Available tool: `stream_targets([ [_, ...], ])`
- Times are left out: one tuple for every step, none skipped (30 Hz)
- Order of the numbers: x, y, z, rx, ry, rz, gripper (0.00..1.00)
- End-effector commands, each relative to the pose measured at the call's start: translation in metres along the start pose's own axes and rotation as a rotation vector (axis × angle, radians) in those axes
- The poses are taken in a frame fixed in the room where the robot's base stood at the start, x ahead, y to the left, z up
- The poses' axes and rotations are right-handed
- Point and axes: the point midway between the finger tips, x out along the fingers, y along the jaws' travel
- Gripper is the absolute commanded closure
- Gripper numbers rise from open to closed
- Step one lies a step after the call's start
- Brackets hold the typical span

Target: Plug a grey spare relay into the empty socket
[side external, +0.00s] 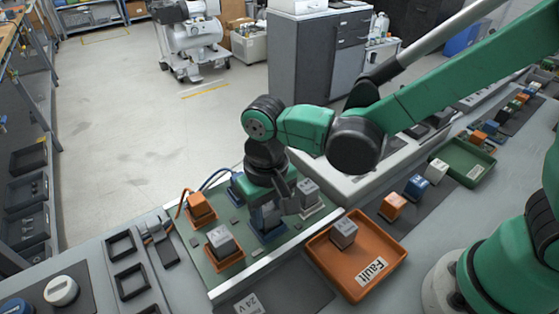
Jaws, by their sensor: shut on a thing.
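My gripper (270,206) points down over the green relay board (218,277). It is shut on a block that looks like a grey relay (265,217), darkened by shade and partly hidden by the fingers. The block is upright at a blue-rimmed socket (271,237); I cannot tell whether it is seated or just above it. On the board, an orange relay (200,206) stands at the left, a grey relay (221,240) at the front and another grey relay (307,191) at the right. A second blue-rimmed socket (236,193) is partly hidden behind my gripper.
An orange "Fault" tray (319,266) holds a grey relay (343,232). Orange (393,206), blue (416,186) and grey (436,171) relays stand on a dark mat. A green tray (468,163) is behind them. Cables rise at the board's back left.

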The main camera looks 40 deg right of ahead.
Motion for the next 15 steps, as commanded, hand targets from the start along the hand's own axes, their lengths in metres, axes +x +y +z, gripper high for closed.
stream_targets([
  [0.0004,0.0000,-0.0001,0.000,0.000,0.000,1.00],
  [0.0003,0.0000,0.0000,0.000,0.000,0.000,1.00],
  [0.0002,0.0000,0.0000,0.000,0.000,0.000,1.00],
  [0.0002,0.0000,0.0000,0.000,0.000,0.000,1.00],
  [0.0002,0.0000,0.0000,0.000,0.000,0.000,1.00],
  [0.0002,0.0000,0.0000,0.000,0.000,0.000,0.50],
  [0.0002,0.0000,0.0000,0.000,0.000,0.000,0.42],
  [0.0002,0.0000,0.0000,0.000,0.000,0.000,0.33],
  [0.0002,0.0000,0.0000,0.000,0.000,0.000,0.25],
  [0.0002,0.0000,0.0000,0.000,0.000,0.000,0.25],
  [0.0002,0.0000,0.0000,0.000,0.000,0.000,0.25],
  [0.0002,0.0000,0.0000,0.000,0.000,0.000,0.25],
  [0.0002,0.0000,0.0000,0.000,0.000,0.000,0.25],
  [0.0002,0.0000,0.0000,0.000,0.000,0.000,0.25],
  [0.0002,0.0000,0.0000,0.000,0.000,0.000,0.25],
])
